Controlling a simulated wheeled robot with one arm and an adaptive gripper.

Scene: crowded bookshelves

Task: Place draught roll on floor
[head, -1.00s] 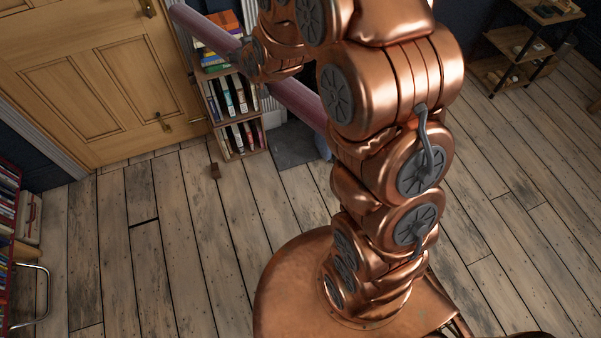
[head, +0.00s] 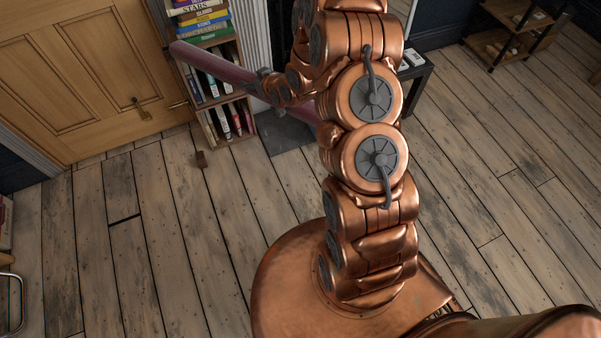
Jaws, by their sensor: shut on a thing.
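The draught roll (head: 215,62) is a long pinkish-purple tube. It is held up in the air at a slant, in front of the bookshelf by the door. Its left end shows near the door's edge, and its right part passes behind my arm. My gripper (head: 262,82) is shut around the roll near its middle; the fingertips are small and partly hidden. The wooden plank floor (head: 170,240) lies below, with the roll apart from it.
A wooden door (head: 80,70) stands at the left. A bookshelf (head: 240,138) with books is behind the roll. A dark hearth slab (head: 285,137) and a small dark table (head: 418,75) are behind my arm. Bare floor is wide at left and right.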

